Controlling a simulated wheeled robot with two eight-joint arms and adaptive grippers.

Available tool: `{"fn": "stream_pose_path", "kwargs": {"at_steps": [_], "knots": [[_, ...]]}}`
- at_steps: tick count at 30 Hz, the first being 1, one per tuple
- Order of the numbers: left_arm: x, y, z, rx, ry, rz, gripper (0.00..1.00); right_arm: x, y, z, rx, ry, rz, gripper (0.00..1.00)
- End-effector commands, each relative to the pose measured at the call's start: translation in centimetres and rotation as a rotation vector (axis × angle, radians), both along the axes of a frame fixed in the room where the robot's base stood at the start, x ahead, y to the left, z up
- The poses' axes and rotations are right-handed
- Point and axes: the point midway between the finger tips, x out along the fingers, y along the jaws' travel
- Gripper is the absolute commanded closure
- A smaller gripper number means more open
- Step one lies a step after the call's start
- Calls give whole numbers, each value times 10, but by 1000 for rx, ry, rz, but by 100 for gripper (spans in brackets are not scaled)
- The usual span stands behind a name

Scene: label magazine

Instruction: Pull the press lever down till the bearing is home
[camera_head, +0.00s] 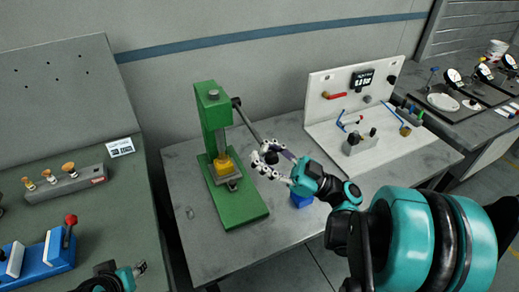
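The green press (209,125) stands on the grey table. Its dark lever (245,121) slopes down to the right from the top of the column, with a black knob (271,157) at its end. A yellow piece (224,163) sits under the ram; I cannot make out the bearing itself. My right gripper (263,159) is at the lever's end, its fingers spread on either side of the knob. I cannot tell whether they touch it.
A blue block (301,199) lies beneath my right wrist. A white panel fixture (330,112) stands right of the press. On the left bench are a grey block with knobs (67,184) and a blue fixture with a red-knobbed lever (60,250). The table front is clear.

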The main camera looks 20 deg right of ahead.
Motion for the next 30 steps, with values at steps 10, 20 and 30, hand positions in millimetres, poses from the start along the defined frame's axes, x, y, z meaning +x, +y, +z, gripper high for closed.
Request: {"fn": "stream_pose_path", "kwargs": {"at_steps": [10, 20, 30], "knots": [[0, 0, 0, 0, 0, 0, 58, 2, -2, -1, -1, 3, -5, 53], [0, 0, 0, 0, 0, 0, 58, 1, -6, -2, 0, 2, -7, 53], [0, 0, 0, 0, 0, 0, 58, -33, -54, -32, 0, 2, -14, 53]]}}
